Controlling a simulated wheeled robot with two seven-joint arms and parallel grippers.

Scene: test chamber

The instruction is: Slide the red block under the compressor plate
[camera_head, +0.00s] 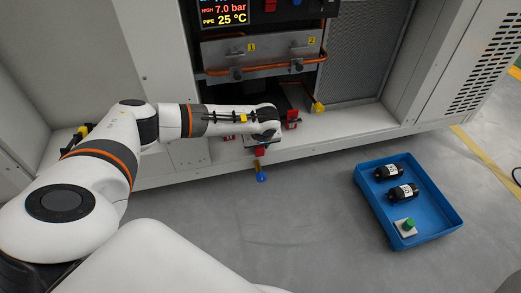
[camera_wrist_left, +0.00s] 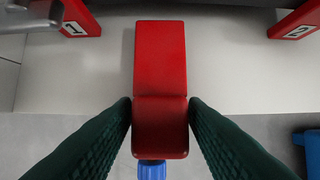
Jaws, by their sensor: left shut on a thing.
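The red block (camera_head: 260,152) shows below my left gripper (camera_head: 259,143) at the front edge of the cabinet floor. In the left wrist view the red block (camera_wrist_left: 160,60) lies lengthwise between the dark fingers of my left gripper (camera_wrist_left: 160,112), which is shut on its near part. A blue knob (camera_wrist_left: 152,170) is at its near end; it hangs out past the cabinet edge in the head view (camera_head: 262,178). A dark edge (camera_wrist_left: 225,4) crosses the top of the wrist view, beyond the block's far end; I cannot tell whether it is the compressor plate. My right gripper is not in view.
Red pieces marked 1 (camera_wrist_left: 80,18) and 2 (camera_wrist_left: 297,20) stand left and right of the block. Copper pipes (camera_head: 265,70) run above inside the cabinet. A blue tray (camera_head: 445,233) with two black cylinders and a green button box is on the floor at right.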

